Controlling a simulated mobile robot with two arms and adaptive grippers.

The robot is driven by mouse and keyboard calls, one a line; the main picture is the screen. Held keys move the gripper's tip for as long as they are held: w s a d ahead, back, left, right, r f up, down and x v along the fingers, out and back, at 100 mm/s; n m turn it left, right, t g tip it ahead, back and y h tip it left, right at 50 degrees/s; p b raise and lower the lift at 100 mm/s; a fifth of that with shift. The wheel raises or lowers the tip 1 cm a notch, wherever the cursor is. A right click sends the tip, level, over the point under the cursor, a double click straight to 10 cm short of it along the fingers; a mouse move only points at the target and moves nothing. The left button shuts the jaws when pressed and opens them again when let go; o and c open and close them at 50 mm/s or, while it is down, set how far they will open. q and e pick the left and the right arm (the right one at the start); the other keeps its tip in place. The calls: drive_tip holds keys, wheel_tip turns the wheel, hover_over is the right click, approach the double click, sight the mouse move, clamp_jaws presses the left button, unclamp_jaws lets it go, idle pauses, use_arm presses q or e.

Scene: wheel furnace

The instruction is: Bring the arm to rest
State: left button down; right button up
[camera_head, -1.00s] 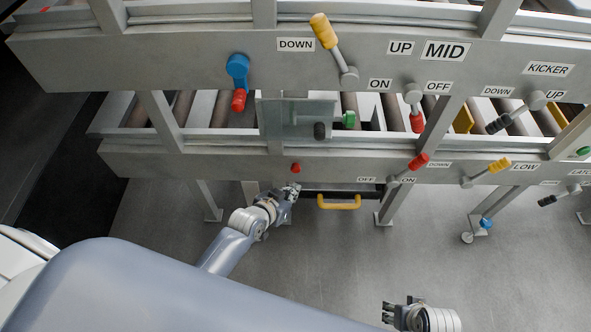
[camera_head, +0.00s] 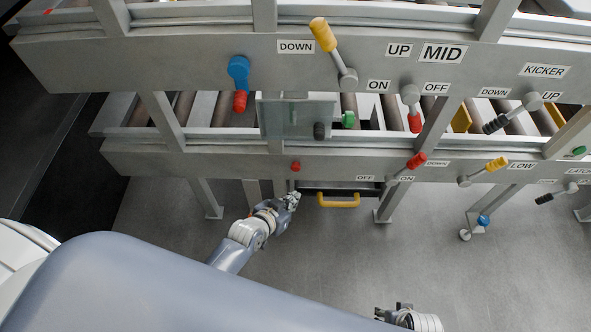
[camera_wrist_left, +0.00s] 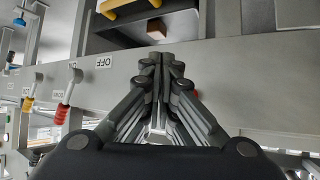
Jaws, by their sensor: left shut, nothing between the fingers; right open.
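My left arm reaches in from the left in the head view. Its gripper (camera_head: 293,198) is shut and empty, just left of the yellow handle (camera_head: 338,201) of a dark drawer under the lower beam. It looks apart from the handle. In the left wrist view the shut fingers (camera_wrist_left: 161,62) point toward the grey beam, with the drawer opening above them. My right gripper (camera_head: 388,312) is at the bottom edge of the head view, low over the floor; it is open, with nothing seen in it.
The lower beam (camera_head: 230,166) carries a red button (camera_head: 295,166) and a red-handled lever (camera_head: 416,160). The upper beam has a blue lever (camera_head: 238,68) and a yellow-handled lever (camera_head: 323,34). A brown block (camera_wrist_left: 154,29) shows in the drawer. Floor (camera_head: 330,255) between my grippers is clear.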

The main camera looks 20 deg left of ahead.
idle(0.4)
use_arm(q)
drive_tip(key=s+a+f+g+y+p, duration=0.1)
drive_tip(key=s+a+f+g+p, duration=0.2)
drive_tip(key=s, duration=1)
drive_tip(key=s+a+f+g+y+p, duration=0.1)
drive_tip(key=s+f+p, duration=0.4)
drive_tip(key=s, duration=0.8)
drive_tip(key=s+a+f+g+p, duration=0.4)
drive_tip(key=s+p, duration=0.5)
drive_tip(key=s, duration=0.4)
drive_tip(key=shift+s+a+g+y, duration=0.3)
drive_tip(key=shift+s+g+y, duration=0.1)
drive_tip(key=shift+g, duration=0.3)
use_arm(e)
drive_tip(key=s+d+f, duration=0.1)
drive_tip(key=s, duration=0.8)
drive_tip(key=s+d+f+g, duration=0.1)
drive_tip(key=s+d+f, duration=0.1)
drive_tip(key=s, duration=0.7)
drive_tip(key=shift+s+g, duration=0.2)
drive_tip(key=shift+g, duration=0.1)
drive_tip(key=shift+d, duration=0.1)
